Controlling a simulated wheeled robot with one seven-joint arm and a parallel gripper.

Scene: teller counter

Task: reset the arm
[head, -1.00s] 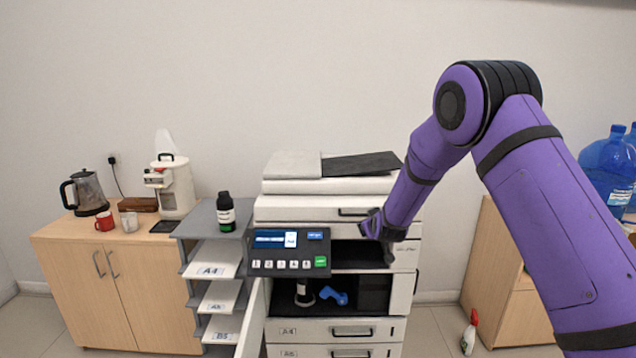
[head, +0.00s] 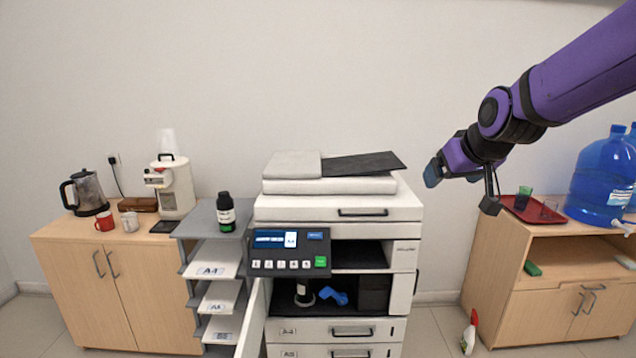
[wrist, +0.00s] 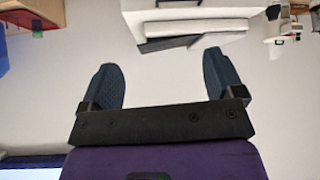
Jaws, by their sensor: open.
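My gripper (head: 436,172) is at the end of my purple arm, raised in the air to the right of the copier (head: 338,205) and clear of it. In the wrist view its two dark blue fingers (wrist: 162,80) stand wide apart with nothing between them. The wrist view appears upside down, with the copier's white body (wrist: 190,18) at the top edge. The copier's front door is open, showing a blue lever (head: 334,296) and a dark bottle (head: 304,294) inside.
At right, a cabinet (head: 545,306) bears a red tray (head: 531,208) with cups and a blue water jug (head: 602,178). At left stand a paper shelf with a black bottle (head: 226,212) and a cabinet with a coffee machine (head: 174,188). A spray bottle (head: 470,332) stands on the floor.

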